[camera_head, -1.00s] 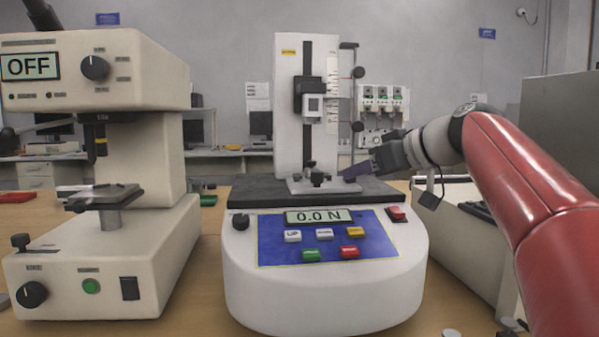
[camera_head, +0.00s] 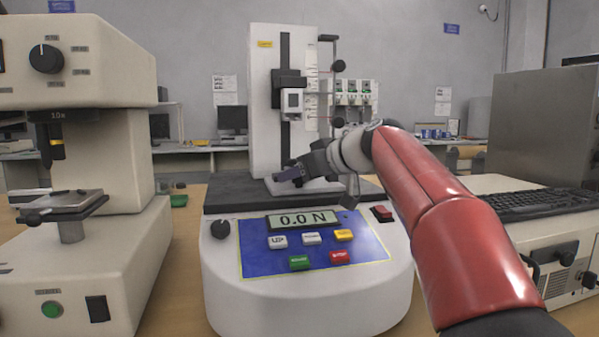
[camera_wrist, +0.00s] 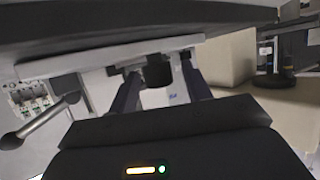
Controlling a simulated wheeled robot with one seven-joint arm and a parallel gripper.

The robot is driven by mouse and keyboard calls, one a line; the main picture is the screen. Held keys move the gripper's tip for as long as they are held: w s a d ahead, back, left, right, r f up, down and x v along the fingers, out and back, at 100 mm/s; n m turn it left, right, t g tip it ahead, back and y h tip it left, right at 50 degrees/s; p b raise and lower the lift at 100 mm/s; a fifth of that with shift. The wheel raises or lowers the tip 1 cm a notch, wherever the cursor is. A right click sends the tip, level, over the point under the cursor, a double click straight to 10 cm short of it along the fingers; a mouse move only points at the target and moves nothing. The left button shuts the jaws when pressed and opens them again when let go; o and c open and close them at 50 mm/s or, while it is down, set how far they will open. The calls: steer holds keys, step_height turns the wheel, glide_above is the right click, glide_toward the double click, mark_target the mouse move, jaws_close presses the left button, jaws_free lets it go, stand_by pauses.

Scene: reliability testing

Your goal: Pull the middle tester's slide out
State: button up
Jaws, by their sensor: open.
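The middle tester (camera_head: 305,285) is a rounded white machine with an upright column and a display reading 0.0 N. Its slide (camera_head: 325,187) is a light metal plate on the dark top, partly hidden by my gripper and wrist. My gripper (camera_head: 288,176) reaches in from the right, low over the slide. In the wrist view, the open fingers (camera_wrist: 161,69) lie either side of a dark knob (camera_wrist: 158,75) below the pale plate edge (camera_wrist: 110,56). I cannot tell whether they touch it.
A cream hardness tester (camera_head: 115,150) stands close on the left. A grey cabinet (camera_head: 545,130) and a black keyboard (camera_head: 535,203) are on the right. The middle tester's front panel has several coloured buttons and a red switch (camera_head: 382,213). A gap of bare wooden bench shows between the two testers.

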jaws_close()
steer(key=s+b, duration=0.1)
steer(key=s, duration=0.1)
steer(key=s+d+b, duration=0.1)
steer(key=s+b, duration=0.1)
steer(key=s+d+b, duration=0.1)
steer(key=s+b, duration=0.1)
steer(key=s, duration=0.1)
steer(key=shift+f, duration=0.15)
steer(key=shift+s+d, duration=0.15)
steer(key=shift+s, duration=0.2)
steer(key=shift+r, duration=0.2)
jaws_free()
steer(key=v, duration=0.7)
steer(key=shift+s+d, duration=0.25)
